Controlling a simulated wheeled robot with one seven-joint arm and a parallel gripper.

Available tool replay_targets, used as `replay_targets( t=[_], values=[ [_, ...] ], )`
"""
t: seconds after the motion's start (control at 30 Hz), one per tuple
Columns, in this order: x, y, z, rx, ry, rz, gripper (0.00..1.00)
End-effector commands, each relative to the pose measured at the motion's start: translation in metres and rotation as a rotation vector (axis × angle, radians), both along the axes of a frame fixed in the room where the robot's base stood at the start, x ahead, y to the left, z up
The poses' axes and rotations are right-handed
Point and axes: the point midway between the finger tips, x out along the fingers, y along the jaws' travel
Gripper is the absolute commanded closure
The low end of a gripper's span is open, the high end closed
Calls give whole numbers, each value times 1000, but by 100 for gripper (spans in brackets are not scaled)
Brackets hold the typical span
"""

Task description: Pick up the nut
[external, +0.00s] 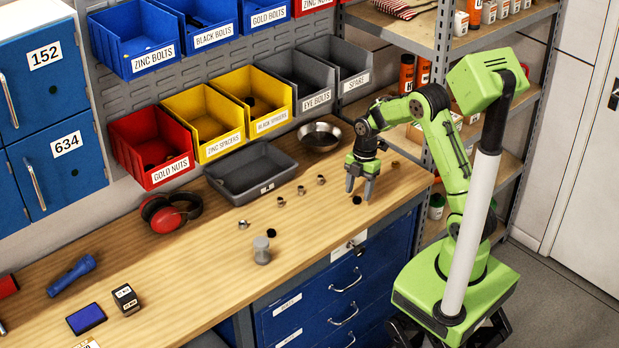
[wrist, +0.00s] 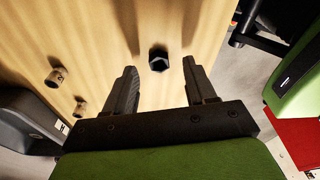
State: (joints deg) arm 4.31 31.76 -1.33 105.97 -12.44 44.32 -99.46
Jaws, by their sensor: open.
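A black hex nut (wrist: 158,59) lies on the wooden workbench (wrist: 100,50) in the wrist view, between the lines of my two fingertips and slightly beyond them. In the external view the dark nut (external: 357,200) is on the bench near its front edge, just below my fingers. My gripper (external: 360,192) points down over it with its fingers apart and nothing between them. The gripper also shows in the wrist view (wrist: 159,72). I cannot tell the exact height of the fingertips above the bench.
Small metal parts (wrist: 57,77) lie left of the nut in the wrist view. A grey tray (external: 251,172), a metal bowl (external: 319,136) and a red bin labelled gold nuts (external: 151,146) are farther back. A shelf rack (external: 440,60) stands behind my arm.

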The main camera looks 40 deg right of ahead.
Motion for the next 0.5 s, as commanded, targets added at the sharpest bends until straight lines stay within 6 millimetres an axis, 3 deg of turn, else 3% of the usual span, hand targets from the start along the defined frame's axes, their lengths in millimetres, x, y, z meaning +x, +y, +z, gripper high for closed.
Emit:
replay_targets(
  t=[0.1, 0.33, 0.5],
  values=[
    [-1, 2, -17, 0, 1, 0, 45],
    [0, 3, -18, -1, -1, 0, 45],
    [0, 3, -18, 0, -1, 0, 71]
  ],
)
